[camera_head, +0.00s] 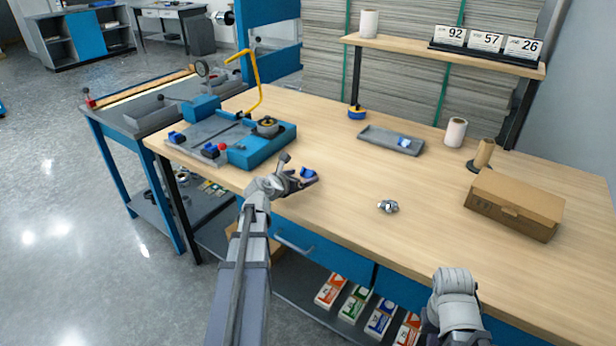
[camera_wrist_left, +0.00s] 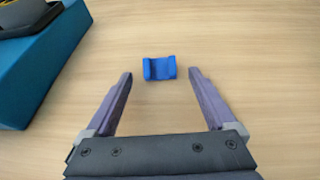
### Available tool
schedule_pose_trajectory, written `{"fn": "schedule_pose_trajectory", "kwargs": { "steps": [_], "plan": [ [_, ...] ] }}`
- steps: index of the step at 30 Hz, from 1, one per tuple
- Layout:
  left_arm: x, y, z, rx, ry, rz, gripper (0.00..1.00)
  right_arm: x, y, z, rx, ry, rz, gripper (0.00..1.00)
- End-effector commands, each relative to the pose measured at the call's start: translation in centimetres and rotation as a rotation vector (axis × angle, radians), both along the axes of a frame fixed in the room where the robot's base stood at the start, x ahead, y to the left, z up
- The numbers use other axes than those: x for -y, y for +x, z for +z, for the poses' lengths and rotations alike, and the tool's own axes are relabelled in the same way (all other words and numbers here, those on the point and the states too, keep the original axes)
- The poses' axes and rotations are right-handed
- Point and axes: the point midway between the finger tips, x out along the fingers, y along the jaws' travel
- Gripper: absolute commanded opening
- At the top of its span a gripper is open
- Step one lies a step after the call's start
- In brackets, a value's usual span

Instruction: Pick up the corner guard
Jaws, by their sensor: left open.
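A small blue corner guard (camera_wrist_left: 159,68) lies on the wooden table in the left wrist view, just beyond and between the fingertips. My left gripper (camera_wrist_left: 160,76) is open and empty, with one finger on each side of the line to the guard. In the head view the left gripper (camera_head: 303,180) is low over the table's front part, and the blue guard (camera_head: 308,172) shows at its tips. Another blue piece (camera_head: 404,142) lies in a grey tray (camera_head: 376,139) farther back. My right arm shows at the lower right, but its fingers cannot be made out.
A blue and grey machine (camera_head: 262,150) stands left of the left gripper; its blue side (camera_wrist_left: 40,70) shows in the wrist view. A metal part (camera_head: 388,206) and a cardboard box (camera_head: 513,204) are to the right.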

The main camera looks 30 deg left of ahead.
Motion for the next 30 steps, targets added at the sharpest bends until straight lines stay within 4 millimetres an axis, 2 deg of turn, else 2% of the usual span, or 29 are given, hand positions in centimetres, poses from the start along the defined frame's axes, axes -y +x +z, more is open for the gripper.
{"fn": "schedule_pose_trajectory", "kwargs": {
  "steps": [2,9,30],
  "plan": [
    [-0.07,0.91,-0.5,0.0,0.0,0.0,0.9,0.0,0.0,-0.49,0.0,0.0,0.0,0.0],
    [0.01,0.87,-0.37,0.0,0.0,0.001,0.88,0.01,0.0,-0.37,0.0,0.0,0.0,0.0],
    [0.01,0.86,-0.38,0.0,0.0,0.0,0.09,0.01,0.0,-0.37,0.0,0.0,0.0,0.0]
  ]
}}
